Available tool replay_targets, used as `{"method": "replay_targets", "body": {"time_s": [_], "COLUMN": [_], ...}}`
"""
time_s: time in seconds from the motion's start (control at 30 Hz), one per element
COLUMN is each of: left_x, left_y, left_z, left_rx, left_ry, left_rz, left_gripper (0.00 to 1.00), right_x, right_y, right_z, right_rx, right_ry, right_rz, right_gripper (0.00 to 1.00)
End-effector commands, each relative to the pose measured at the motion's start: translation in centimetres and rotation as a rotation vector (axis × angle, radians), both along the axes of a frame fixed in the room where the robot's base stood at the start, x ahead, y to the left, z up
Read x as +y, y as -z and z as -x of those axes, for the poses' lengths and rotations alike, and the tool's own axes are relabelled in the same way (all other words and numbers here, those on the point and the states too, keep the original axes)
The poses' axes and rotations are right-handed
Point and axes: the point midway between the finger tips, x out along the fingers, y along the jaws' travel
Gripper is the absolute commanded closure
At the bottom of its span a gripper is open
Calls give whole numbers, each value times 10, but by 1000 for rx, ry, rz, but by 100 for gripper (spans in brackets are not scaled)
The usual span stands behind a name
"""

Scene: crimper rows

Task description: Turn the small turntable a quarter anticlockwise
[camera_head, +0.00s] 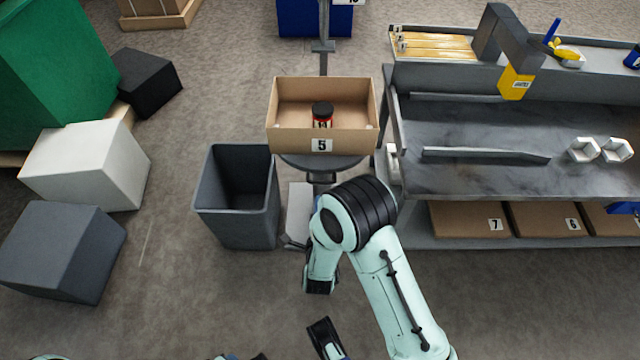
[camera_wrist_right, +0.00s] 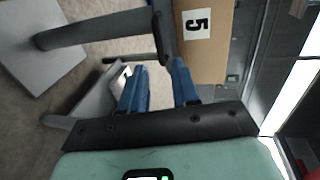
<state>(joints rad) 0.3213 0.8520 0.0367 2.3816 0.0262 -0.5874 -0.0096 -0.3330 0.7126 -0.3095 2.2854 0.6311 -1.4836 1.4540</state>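The small turntable (camera_head: 322,161) is a dark round disc on a post. Its rim (camera_wrist_right: 163,30) also shows in the right wrist view. An open cardboard box (camera_head: 320,135) labelled 5 sits on it, with a dark-lidded jar (camera_head: 322,115) inside. The box (camera_wrist_right: 205,60) is also in the right wrist view. My right gripper (camera_wrist_right: 160,66) has its two blue fingers apart, with the dark rim just beyond and between the tips; contact is unclear. Dark and bluish parts at the bottom edge may be my left gripper.
A grey bin (camera_head: 236,205) stands left of the turntable. A grey workbench (camera_head: 470,130) with a lower shelf of boxes is close on the right. White (camera_head: 85,165) and dark grey (camera_head: 62,250) blocks lie at left. The floor between blocks and bin is clear.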

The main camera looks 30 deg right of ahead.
Motion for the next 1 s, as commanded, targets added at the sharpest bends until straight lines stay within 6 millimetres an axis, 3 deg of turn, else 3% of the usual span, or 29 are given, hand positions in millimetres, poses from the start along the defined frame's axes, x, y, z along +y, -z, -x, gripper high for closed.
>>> {"method": "replay_targets", "body": {"time_s": [0.27,0.5,0.93,0.97,1.0], "left_x": [8,10,11,11,10], "left_y": [12,26,30,30,30], "left_z": [-13,5,10,10,10], "left_rx": [-31,27,44,44,44], "left_ry": [-16,-16,-16,-16,-16], "left_rz": [-18,-15,-14,-14,-14], "left_gripper": [57,57,57,57,57], "right_x": [-31,-50,-55,-55,-55], "right_y": [15,22,24,24,24], "right_z": [-51,-81,-90,-90,-90], "right_rx": [1,3,6,6,6], "right_ry": [-2,-3,-4,-3,-4], "right_rz": [3,2,2,2,2], "right_gripper": [70,70,70,73,86]}}
